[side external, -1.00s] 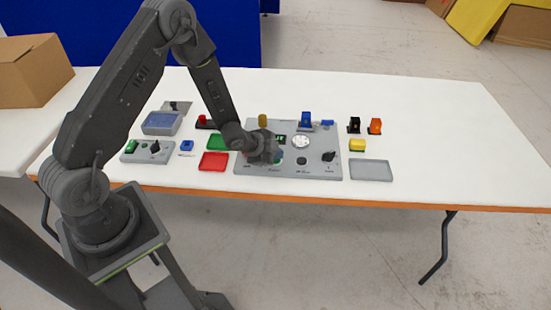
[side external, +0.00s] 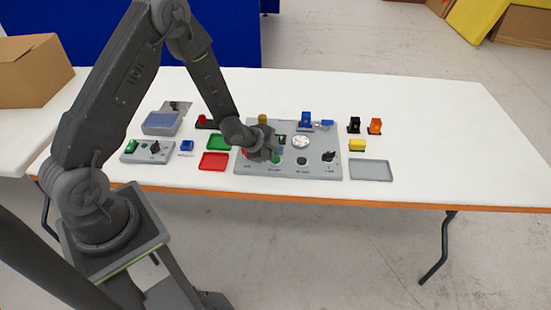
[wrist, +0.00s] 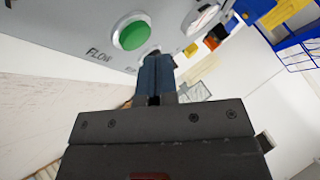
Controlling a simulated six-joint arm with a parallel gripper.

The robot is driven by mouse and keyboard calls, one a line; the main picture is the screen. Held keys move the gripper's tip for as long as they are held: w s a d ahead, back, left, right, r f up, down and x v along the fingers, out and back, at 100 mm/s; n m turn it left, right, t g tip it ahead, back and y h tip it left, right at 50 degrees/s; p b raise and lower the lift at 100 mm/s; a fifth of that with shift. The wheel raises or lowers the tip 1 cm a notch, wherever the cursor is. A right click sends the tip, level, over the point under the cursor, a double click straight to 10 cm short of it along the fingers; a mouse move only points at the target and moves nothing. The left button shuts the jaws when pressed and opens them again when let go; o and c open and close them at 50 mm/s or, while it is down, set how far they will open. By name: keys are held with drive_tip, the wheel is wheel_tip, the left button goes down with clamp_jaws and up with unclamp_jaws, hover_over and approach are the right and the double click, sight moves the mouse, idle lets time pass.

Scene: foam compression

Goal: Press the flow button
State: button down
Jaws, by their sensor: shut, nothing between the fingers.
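The green round flow button (wrist: 132,33) sits in a white ring on the grey control panel, beside the printed word FLOW. In the side view the green button (side external: 277,160) shows near the panel's front left, just below my fingertips. My gripper (side external: 278,150) is over the left half of the panel, pointing down. In the wrist view my gripper (wrist: 157,60) has its blue fingers together, with nothing between them. The fingertips appear beside the button and apart from it. I cannot tell the exact gap or whether the button is pushed in.
The grey panel (side external: 318,172) also bears a white round dial (side external: 300,142), a black button (side external: 302,161) and a black knob (side external: 329,156). A red tray (side external: 214,161) and green tray (side external: 217,142) lie left. A grey tray (side external: 371,169) lies right. The table's far right is clear.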

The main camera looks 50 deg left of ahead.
sight(276, 160)
drive_tip(key=shift+r, duration=2.45)
drive_tip(key=shift+r, duration=0.1)
drive_tip(key=s+d+r+n+g+y, duration=0.1)
drive_tip(key=s+r+n+y, duration=0.2)
drive_tip(key=r, duration=0.6)
drive_tip(key=s+r+n, duration=0.3)
drive_tip(key=s+r, duration=0.2)
drive_tip(key=r, duration=0.4)
drive_tip(key=s+d+r+n+g, duration=0.1)
drive_tip(key=s+d+r+n, duration=0.1)
drive_tip(key=s, duration=0.7)
drive_tip(key=s+d+r+n+g+h, duration=0.1)
drive_tip(key=s+d+r, duration=0.3)
drive_tip(key=s, duration=0.5)
drive_tip(key=shift+s+d+r+n+h, duration=0.15)
drive_tip(key=shift+d+r+n+h, duration=0.15)
drive_tip(key=shift+n, duration=0.6)
